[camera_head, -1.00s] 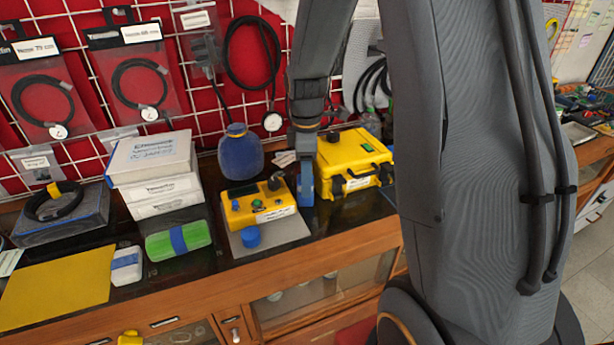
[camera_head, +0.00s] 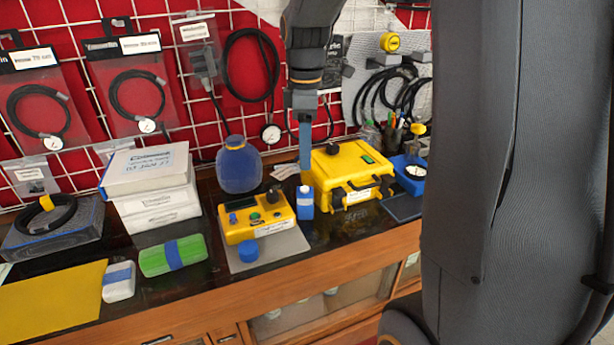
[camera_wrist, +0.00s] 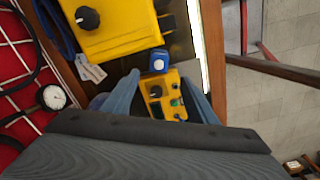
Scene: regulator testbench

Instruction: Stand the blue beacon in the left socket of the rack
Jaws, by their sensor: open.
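A small upright blue block with a white mark (camera_head: 305,203) stands between a yellow control box and a yellow case; it also shows in the wrist view (camera_wrist: 158,62). A short blue cylinder (camera_head: 248,250) stands on the grey mat in front of the control box. I cannot tell which of these is the beacon. My gripper (camera_head: 305,165) points down, empty, above and behind the blue block. In the wrist view its blue fingers (camera_wrist: 160,100) are spread apart, with the control box seen between them. I cannot make out a rack with sockets.
The yellow control box (camera_head: 257,214) sits on a grey mat (camera_head: 272,253). The yellow case (camera_head: 347,178) stands right of it. A round blue flask (camera_head: 239,167) is behind. White boxes (camera_head: 153,188) and a green box (camera_head: 160,259) lie left. A blue tray (camera_head: 410,178) is far right.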

